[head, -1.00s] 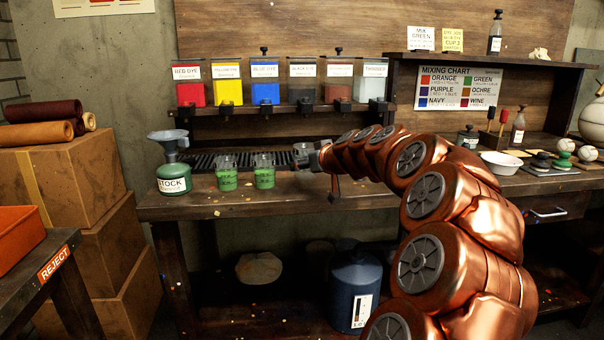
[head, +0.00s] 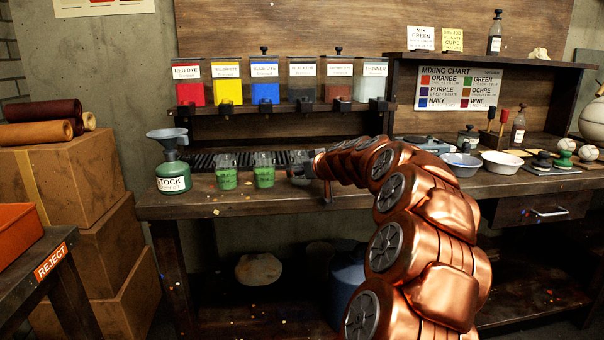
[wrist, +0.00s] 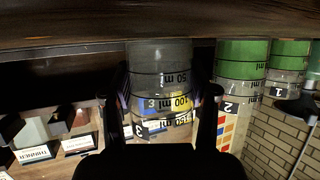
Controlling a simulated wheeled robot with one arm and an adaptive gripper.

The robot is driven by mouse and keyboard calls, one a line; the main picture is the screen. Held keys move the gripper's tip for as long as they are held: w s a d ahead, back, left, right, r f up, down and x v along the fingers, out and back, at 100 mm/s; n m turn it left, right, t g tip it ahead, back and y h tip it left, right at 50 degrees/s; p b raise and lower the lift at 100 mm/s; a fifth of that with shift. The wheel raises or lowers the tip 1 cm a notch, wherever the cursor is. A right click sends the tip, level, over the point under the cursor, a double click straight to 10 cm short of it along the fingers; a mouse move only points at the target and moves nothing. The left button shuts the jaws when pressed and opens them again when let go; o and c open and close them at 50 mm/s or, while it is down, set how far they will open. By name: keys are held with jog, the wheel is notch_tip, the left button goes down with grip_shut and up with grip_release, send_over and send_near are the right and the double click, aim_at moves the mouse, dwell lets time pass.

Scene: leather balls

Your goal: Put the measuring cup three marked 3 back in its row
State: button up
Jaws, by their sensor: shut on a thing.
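The clear measuring cup marked 3 (wrist: 160,85) is between the two fingers of my gripper (wrist: 168,112), which is shut on it. It looks empty and shows upside down in the wrist view. In the head view my gripper (head: 308,168) holds cup 3 (head: 296,166) just right of the other two cups, partly hidden by the gripper. Its base is at or very near the bench top; I cannot tell whether it touches. Cup 2 (head: 264,176) and cup 1 (head: 227,178) stand upright, each part filled with green liquid. Cup 2 (wrist: 240,75) is close beside cup 3, with a gap.
The bench (head: 235,205) has clear room in front of the cups. A dark slotted rack (head: 205,160) lies behind them. The green stock can with a funnel (head: 173,175) stands at the left. Bowls (head: 500,162) sit to the right.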

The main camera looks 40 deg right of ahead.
jog(key=shift+f, duration=0.1)
jog(key=o, duration=1.2)
jog(key=shift+r, duration=0.25)
jog(key=p+v, duration=0.1)
jog(key=v, duration=1.1)
jog(key=shift+f, duration=0.1)
